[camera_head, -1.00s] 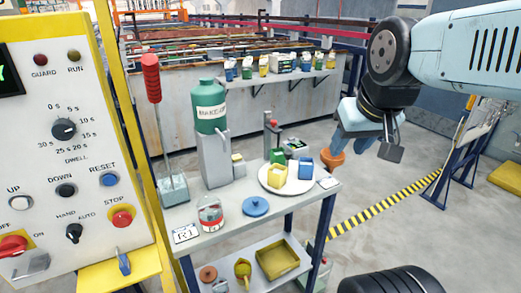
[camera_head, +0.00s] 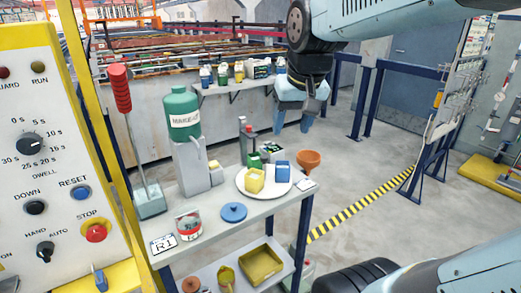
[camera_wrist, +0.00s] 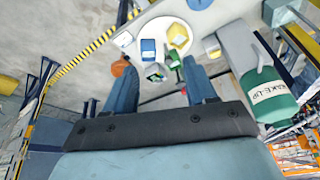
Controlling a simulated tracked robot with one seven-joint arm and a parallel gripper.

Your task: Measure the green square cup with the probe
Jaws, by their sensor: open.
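The green square cup (camera_head: 254,160) stands at the back of a round white plate (camera_head: 243,189) on the small table, partly hidden by a yellow cup (camera_head: 254,181). A blue cup (camera_head: 283,171) is to its right. In the wrist view the green cup (camera_wrist: 174,60) shows beside the yellow one. A small grey device with a green top (camera_head: 271,149) and an upright post with a red top (camera_head: 249,130) stand behind the plate; I cannot tell which is the probe. My gripper (camera_head: 294,122) is open and empty, above and behind the plate; its spread fingers (camera_wrist: 163,85) show in the wrist view.
An orange funnel (camera_head: 308,158) stands at the table's right end. A green make-up bottle (camera_head: 182,110) on a grey block, a red-handled tool (camera_head: 120,90), a blue lid (camera_head: 233,212) and a jar (camera_head: 189,225) are left or in front. Open floor lies to the right.

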